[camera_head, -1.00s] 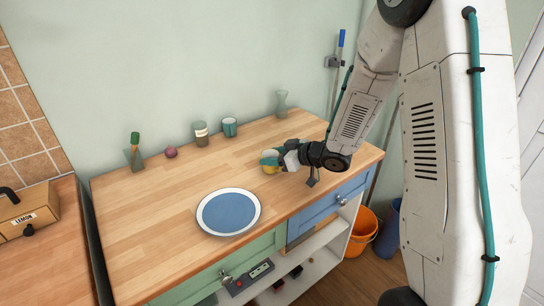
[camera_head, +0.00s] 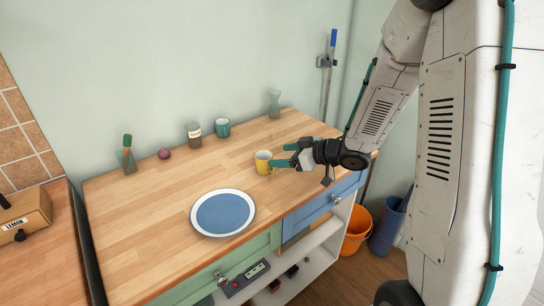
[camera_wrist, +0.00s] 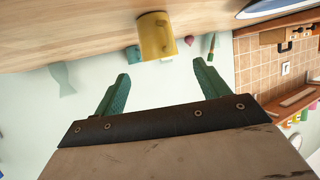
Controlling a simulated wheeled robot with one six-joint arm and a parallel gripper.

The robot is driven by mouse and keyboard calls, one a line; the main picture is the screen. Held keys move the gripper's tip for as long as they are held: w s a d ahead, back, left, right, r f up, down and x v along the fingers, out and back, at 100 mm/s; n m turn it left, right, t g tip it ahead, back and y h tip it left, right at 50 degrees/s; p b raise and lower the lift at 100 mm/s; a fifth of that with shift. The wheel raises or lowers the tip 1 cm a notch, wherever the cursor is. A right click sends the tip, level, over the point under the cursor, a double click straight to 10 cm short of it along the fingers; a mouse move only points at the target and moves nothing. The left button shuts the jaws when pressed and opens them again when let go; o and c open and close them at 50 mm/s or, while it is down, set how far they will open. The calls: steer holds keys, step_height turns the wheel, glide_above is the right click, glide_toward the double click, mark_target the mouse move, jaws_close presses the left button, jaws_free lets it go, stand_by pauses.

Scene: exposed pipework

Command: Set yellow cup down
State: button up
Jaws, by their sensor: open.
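The yellow cup (camera_head: 263,162) stands upright on the wooden counter (camera_head: 150,225), behind and to the right of the blue plate. My gripper (camera_head: 284,156) is just to the right of the cup, with its teal fingers spread and nothing between them. In the wrist view the cup (camera_wrist: 157,36) lies beyond the open fingertips (camera_wrist: 160,70), apart from them, and the picture is upside down.
A blue plate with a white rim (camera_head: 223,213) lies near the counter's front. A teal cup (camera_head: 222,128), a labelled jar (camera_head: 194,134), a purple onion-like item (camera_head: 164,154) and glass vases (camera_head: 274,104) stand along the back.

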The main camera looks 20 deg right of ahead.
steer(key=s+d+r+m+g+h, duration=0.2)
steer(key=s+d+r+m+h, duration=0.4)
steer(key=s+d+r+h, duration=0.55)
steer(key=s+a+r+g, duration=0.1)
steer(key=s+a+g, duration=0.1)
steer(key=s+a, duration=0.2)
steer(key=s+a+r+m+g+y, duration=0.1)
steer(key=s+a, duration=0.3)
steer(key=s, duration=0.6)
steer(key=s+a+r+m+g+y, duration=0.1)
steer(key=s+a+g, duration=0.3)
steer(key=s, duration=0.3)
steer(key=shift+s+a+r, duration=0.3)
steer(key=shift+s, duration=0.05)
steer(key=shift+y, duration=0.25)
